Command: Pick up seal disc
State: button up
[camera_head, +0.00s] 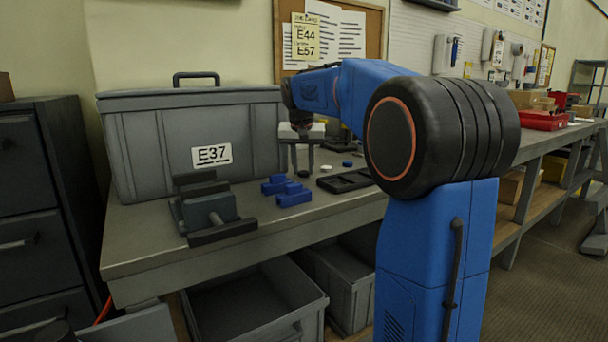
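Several small discs lie on the grey workbench (265,215): a white disc (326,168), a blue disc (347,163) and a dark disc (303,173). I cannot tell from their looks which one is the seal disc. My gripper (302,165) points down over the bench, left of the white disc. Its two fingers are apart, with nothing visible held between them. The dark disc shows just below the gap between the fingertips. I cannot tell whether the fingers touch the bench.
Blue blocks (287,190) lie in front of my gripper. A black tray (346,181) lies to its right. A dark vise (211,209) stands front left. A large grey case (150,152) labelled E37 stands behind it. My blue arm hides part of the bench.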

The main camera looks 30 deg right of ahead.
jog(key=shift+c, duration=0.8)
